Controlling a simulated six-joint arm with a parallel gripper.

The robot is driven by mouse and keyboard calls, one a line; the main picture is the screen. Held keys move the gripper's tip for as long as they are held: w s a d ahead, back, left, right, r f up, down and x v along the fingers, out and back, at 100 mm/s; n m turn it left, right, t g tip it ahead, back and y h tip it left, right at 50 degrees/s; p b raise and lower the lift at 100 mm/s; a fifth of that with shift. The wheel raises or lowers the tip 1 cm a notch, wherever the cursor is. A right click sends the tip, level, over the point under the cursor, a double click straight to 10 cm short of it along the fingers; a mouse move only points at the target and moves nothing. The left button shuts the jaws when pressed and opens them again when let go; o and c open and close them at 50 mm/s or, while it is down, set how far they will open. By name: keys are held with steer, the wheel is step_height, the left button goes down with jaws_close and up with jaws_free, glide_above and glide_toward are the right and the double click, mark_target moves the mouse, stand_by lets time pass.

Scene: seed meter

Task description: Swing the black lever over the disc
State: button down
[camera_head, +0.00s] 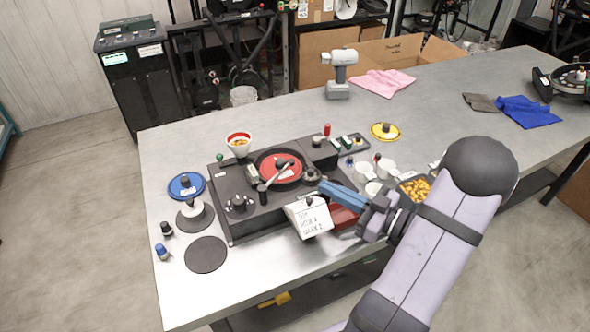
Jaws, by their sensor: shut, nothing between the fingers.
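The red disc (290,174) lies in a round black housing on top of the black seed meter base (240,217). A pale bar lies diagonally across the disc, and a dark lever-like handle (262,194) stands at its near-left end, by the rim. I cannot tell for certain whether this handle is the black lever. A dark knob (282,162) is near the disc's middle. My gripper (324,188) comes in from the right, with blue fingers pointing left. It is shut and empty, right of the disc and apart from the handle. It hides part of the base's right side.
A handwritten white card (309,219) and a red bin (343,217) are at the base's front. A funnel (239,145) stands behind left. White cups (363,172) and yellow seeds (416,188) are right.

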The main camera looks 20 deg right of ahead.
steer(key=p, duration=0.3)
glide_toward(284, 167)
steer(key=x, duration=0.3)
steer(key=r+x, duration=0.1)
steer(key=shift+a, duration=0.4)
steer(key=shift+p+x, duration=0.3)
steer(key=shift+x, duration=0.7)
steer(key=shift+d+f, duration=0.1)
steer(key=shift+f, duration=0.1)
steer(key=shift+w+b, duration=0.45)
steer(key=shift+w, duration=0.15)
steer(key=shift+w+f+n+g+y+b, duration=0.1)
steer(key=shift+w+n+g+y+b, duration=0.45)
steer(key=shift+n+g+y, duration=0.5)
steer(key=shift+w+y, duration=0.15)
steer(key=shift+y, duration=0.2)
